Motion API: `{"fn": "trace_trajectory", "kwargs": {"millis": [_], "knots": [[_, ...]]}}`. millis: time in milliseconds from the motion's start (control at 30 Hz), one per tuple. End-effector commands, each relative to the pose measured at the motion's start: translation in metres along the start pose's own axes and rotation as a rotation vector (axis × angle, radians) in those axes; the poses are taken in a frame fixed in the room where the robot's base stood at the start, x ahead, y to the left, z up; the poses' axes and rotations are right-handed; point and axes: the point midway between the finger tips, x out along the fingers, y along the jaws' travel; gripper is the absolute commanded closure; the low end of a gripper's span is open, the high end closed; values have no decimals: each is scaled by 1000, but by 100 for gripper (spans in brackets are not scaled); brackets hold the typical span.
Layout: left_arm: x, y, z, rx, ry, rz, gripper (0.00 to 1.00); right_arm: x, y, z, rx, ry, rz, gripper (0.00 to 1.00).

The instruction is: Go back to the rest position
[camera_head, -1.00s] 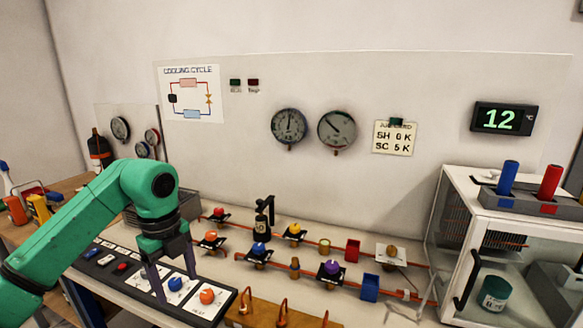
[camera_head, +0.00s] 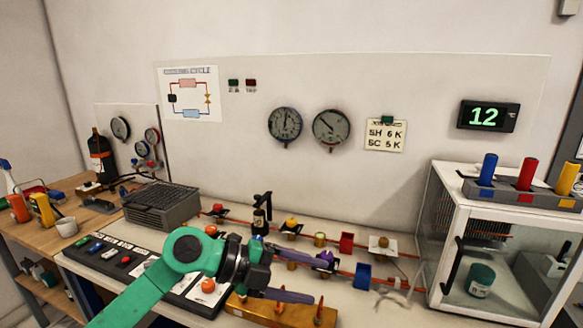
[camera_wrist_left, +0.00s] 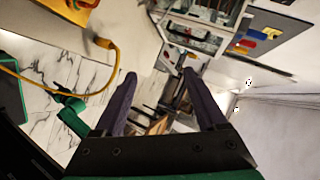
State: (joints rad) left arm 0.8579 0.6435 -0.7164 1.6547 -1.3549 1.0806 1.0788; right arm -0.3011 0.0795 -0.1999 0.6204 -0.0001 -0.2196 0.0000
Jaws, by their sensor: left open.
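My left gripper (camera_head: 321,281) is in the lower middle of the head view, at the end of the green left arm. Its two purple fingers point right and stand apart, with nothing held between them. It hangs over the bench's front part, in front of the row of knobs and fittings, and covers some of them. In the left wrist view the open fingers (camera_wrist_left: 159,73) show bare space between them. Green links show at the left of that view; I cannot tell a right gripper there.
A button panel (camera_head: 105,257) with an orange knob (camera_head: 208,286) lies left of the gripper. A copper-coloured block (camera_head: 265,312) is just below it. A blue bin (camera_head: 364,275) and a white glass-fronted cabinet (camera_head: 437,235) stand to the right.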

Motion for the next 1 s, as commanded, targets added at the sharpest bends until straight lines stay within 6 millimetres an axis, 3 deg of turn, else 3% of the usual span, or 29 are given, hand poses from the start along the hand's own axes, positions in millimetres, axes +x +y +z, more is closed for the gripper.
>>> {"fn": "trace_trajectory", "kwargs": {"millis": [67, 133, 200, 267, 300, 367, 400, 533, 600, 700, 800, 1000], "knots": [[3, -43, -25, -34, 70, -328, 26, 0, 0, 1, 0, -2, 0, 42], [-23, -81, -24, -134, 51, -654, 26, 0, 0, 1, 0, -2, 0, 42], [-63, -95, 4, -299, -51, -936, 26, 0, 0, 1, 0, -2, 1, 42], [-98, -80, 41, -487, -194, -1120, 26, 0, 1, 1, 0, -2, 1, 42], [-118, -58, 67, -622, -304, -1200, 26, 0, 1, 1, 0, -2, 1, 42], [-139, -14, 98, -812, -469, -1260, 26, 0, 1, 1, 0, -2, 1, 42], [-148, 20, 114, -936, -574, -1268, 26, 0, 1, 1, 0, -2, 1, 42], [-158, 137, 133, -1307, -878, -1165, 26, 0, 1, 1, 0, -2, 1, 42], [-156, 192, 126, -1464, -999, -1063, 26, 0, 1, 1, -1, -2, 1, 42], [-152, 252, 107, -1635, -1118, -908, 26, 0, 1, 0, -1, -1, 1, 42], [-147, 297, 82, -1767, -1196, -754, 26, 0, 1, 0, 0, -1, 1, 42], [-139, 362, 25, -1965, -1286, -448, 26, 0, 1, 0, -1, 0, 1, 42]]}}
